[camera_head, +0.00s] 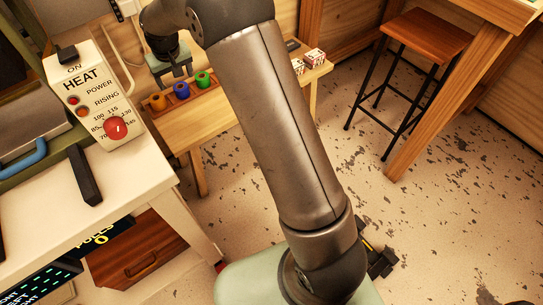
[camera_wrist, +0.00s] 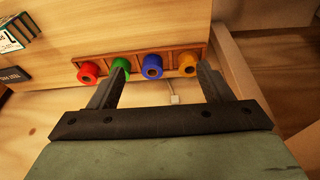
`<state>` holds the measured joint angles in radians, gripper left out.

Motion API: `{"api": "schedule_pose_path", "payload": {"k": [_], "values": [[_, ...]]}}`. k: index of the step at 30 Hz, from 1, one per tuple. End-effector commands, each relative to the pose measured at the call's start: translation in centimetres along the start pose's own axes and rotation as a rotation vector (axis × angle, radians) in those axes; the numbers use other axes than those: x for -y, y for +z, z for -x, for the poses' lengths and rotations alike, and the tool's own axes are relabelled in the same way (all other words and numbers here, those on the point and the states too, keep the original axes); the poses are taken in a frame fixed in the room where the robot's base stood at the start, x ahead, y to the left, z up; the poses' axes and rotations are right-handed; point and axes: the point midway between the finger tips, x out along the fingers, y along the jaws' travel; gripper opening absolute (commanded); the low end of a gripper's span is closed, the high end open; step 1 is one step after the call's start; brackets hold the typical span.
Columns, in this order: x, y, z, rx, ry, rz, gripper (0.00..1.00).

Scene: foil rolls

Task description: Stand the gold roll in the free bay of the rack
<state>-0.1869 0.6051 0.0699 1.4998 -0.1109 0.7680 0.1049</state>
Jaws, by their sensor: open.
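The gold roll (camera_wrist: 187,65) stands at the right end of the wooden rack (camera_wrist: 168,50) in the wrist view. In the head view the gold roll (camera_head: 157,102) is at the rack's near left end. To its left in the wrist view are the blue roll (camera_wrist: 152,67), green roll (camera_wrist: 120,66) and red roll (camera_wrist: 88,72). My gripper (camera_wrist: 161,70) is open and empty. Its fingers appear either side of the blue roll, apparently short of the rolls. The right finger partly overlaps the gold roll's edge.
The rack is on a wooden bench (camera_head: 205,115). Small cartons (camera_head: 313,57) stand at its other end, partly behind my arm. A heat control box (camera_head: 98,95) is on the white counter (camera_head: 120,190) at left. A stool (camera_head: 428,38) stands on open floor at right.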

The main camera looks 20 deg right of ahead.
Motion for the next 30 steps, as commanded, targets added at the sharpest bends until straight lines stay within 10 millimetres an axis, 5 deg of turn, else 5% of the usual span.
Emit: {"api": "schedule_pose_path", "payload": {"k": [1, 6, 12, 15, 21, 30], "values": [[-1.6, 3.2, 2.8, 0.026, 0.010, -0.017, 0.72], [-5.3, 15.6, 9.1, 0.139, 0.028, -0.072, 0.72], [-6.5, 30.4, 12.9, 0.255, 0.024, -0.140, 0.72], [-6.4, 35.6, 13.4, 0.294, 0.016, -0.165, 0.72], [-6.0, 39.8, 13.5, 0.327, 0.007, -0.184, 0.72], [-6.0, 39.8, 13.5, 0.329, 0.007, -0.183, 0.72]]}}
